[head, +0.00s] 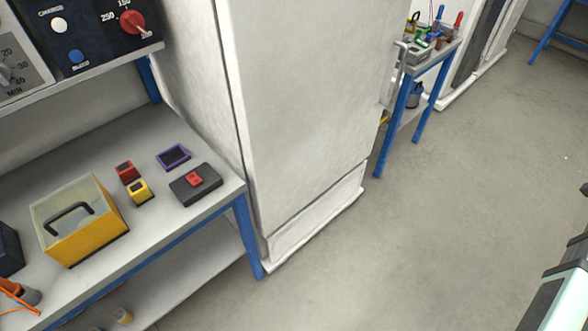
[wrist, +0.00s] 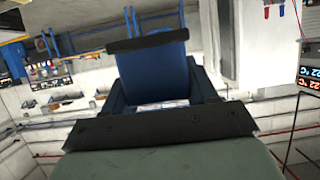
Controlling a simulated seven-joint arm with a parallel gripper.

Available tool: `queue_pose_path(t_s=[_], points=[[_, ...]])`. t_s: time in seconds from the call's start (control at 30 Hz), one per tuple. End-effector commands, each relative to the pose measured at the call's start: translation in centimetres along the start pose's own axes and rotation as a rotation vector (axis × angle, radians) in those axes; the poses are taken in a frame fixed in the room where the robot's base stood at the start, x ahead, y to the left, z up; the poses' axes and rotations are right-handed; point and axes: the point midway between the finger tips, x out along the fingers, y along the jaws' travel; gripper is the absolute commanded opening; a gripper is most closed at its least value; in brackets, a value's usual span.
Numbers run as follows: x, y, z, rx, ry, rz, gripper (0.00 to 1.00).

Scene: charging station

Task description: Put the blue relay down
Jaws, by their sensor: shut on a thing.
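The blue relay (wrist: 152,66) is a blue block in the middle of the wrist view. My gripper (wrist: 154,84) is shut on it, with one dark finger bar along its top edge and a wider dark bar below. The relay's underside and far faces are hidden. In the wrist view the held relay appears clear of any surface. Neither the gripper nor the blue relay shows in the head view, where only a piece of my arm appears at the right edge.
A grey workbench (head: 85,188) holds a red block (head: 127,173), a yellow block (head: 139,191), a purple-framed square (head: 173,157), a dark base with a red piece (head: 195,184) and a yellow box with a handle (head: 85,236). A tall white cabinet (head: 295,110) stands beside it.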

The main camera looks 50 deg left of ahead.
Motion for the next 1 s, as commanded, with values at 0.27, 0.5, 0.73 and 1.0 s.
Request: queue_pose_path(t_s=[0.27, 0.5, 0.73, 1.0], points=[[-0.9, -8.4, 1.5, -0.030, 0.000, -0.071, 0.25], [-2.3, -15.7, 3.0, -0.055, 0.001, -0.132, 0.25], [-4.3, -22.4, 4.7, -0.080, 0.000, -0.190, 0.25], [-7.3, -29.8, 7.0, -0.107, 0.001, -0.255, 0.25]])
